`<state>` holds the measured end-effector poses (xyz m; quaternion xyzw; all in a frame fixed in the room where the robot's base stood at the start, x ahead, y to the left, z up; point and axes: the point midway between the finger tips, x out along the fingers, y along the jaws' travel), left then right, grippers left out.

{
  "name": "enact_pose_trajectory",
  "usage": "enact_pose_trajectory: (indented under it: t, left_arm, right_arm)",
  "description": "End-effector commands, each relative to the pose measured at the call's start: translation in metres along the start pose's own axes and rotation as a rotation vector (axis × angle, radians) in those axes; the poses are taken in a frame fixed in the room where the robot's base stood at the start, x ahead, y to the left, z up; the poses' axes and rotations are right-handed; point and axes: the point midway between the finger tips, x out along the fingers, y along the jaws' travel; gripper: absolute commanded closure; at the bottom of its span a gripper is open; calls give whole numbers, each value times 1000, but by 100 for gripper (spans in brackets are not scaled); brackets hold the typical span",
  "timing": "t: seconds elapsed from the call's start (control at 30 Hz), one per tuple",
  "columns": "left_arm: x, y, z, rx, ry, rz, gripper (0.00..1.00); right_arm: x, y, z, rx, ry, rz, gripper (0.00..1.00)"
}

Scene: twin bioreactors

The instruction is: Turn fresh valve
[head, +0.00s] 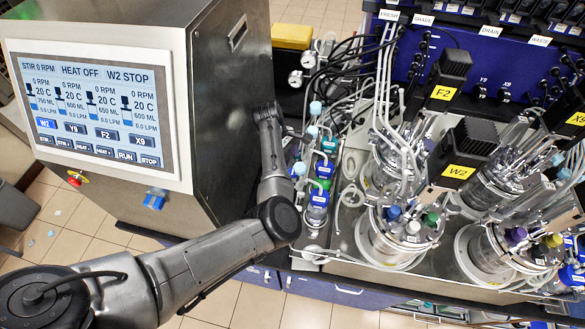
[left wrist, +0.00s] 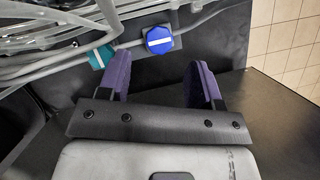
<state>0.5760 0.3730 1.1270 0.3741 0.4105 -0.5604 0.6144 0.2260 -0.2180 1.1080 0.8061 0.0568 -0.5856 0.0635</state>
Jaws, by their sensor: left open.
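My left gripper (left wrist: 158,62) shows in the left wrist view with its two purple fingers wide apart and nothing between their pads. A blue valve handle (left wrist: 160,39) with a white stripe sits on a grey tube just beyond the fingertips, roughly centred on the gap and apart from the fingers. A teal handle (left wrist: 101,57) with a white stripe is left of the left finger. No label shows which handle is the fresh valve. In the head view my left arm reaches along the cabinet's right side; its fingers cannot be made out there. My right gripper is not seen.
The control cabinet (head: 232,120) with its screen (head: 95,105) stands close left of my arm. Bottles (head: 318,200), glass vessels (head: 392,235) and tubing crowd its right. A "FRESH" label (head: 389,15) is on the back rack. Grey tubes (left wrist: 60,70) run left of the gripper.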

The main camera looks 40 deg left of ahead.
Motion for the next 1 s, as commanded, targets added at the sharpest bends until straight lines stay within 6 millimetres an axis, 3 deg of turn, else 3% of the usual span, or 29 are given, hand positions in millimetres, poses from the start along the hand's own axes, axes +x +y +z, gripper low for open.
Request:
enact_pose_trajectory:
  t: [0.2, 0.4, 0.83, 1.0]
  left_arm:
    - [33, 0, 0, -1, -2, -1, 41]
    - [49, 0, 0, -1, -1, 0, 41]
    - [55, 0, 0, 0, 0, 1, 41]
    - [55, 0, 0, 0, 0, 1, 56]
  right_arm:
    - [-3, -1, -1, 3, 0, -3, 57]
    - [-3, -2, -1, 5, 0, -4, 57]
    - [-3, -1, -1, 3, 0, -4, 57]
    - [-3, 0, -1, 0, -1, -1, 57]
